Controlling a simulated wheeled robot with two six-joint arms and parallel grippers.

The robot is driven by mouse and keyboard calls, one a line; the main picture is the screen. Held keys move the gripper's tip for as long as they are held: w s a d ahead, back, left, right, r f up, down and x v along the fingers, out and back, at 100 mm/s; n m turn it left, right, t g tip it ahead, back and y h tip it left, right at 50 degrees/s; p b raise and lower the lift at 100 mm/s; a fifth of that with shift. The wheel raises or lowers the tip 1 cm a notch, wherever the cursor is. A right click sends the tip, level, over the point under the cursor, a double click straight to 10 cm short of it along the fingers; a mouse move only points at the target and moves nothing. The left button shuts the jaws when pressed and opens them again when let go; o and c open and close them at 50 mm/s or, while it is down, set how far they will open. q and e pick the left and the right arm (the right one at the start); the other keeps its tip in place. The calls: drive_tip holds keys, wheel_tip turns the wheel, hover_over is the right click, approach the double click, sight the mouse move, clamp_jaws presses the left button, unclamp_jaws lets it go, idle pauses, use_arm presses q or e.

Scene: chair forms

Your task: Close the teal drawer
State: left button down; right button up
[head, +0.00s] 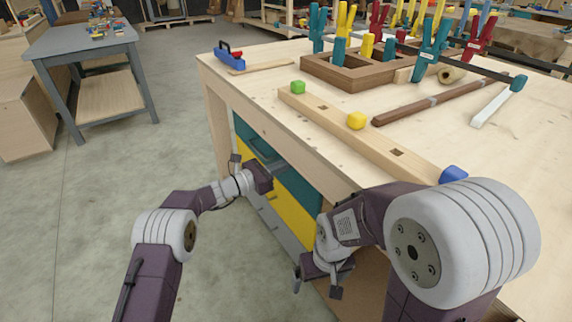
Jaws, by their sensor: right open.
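The teal drawer (298,184) is the top one in the stack under the near left side of the workbench (335,165).
A yellow drawer (291,212) and a grey drawer (281,228) are below the teal one. The bench top holds a long wooden beam (330,118), a wooden tray (345,82), clamps and a blue plane (229,57). A grey table (80,40) stands left. The floor between is clear.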

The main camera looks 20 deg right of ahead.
use_arm(q)
drive_tip(key=shift+d+r, duration=0.15)
drive_tip(key=shift+r, duration=0.25)
drive_tip(key=p+v, duration=0.3)
drive_tip(key=v, duration=0.6)
drive_tip(key=shift+f, duration=0.35)
drive_tip(key=shift+a, duration=0.2)
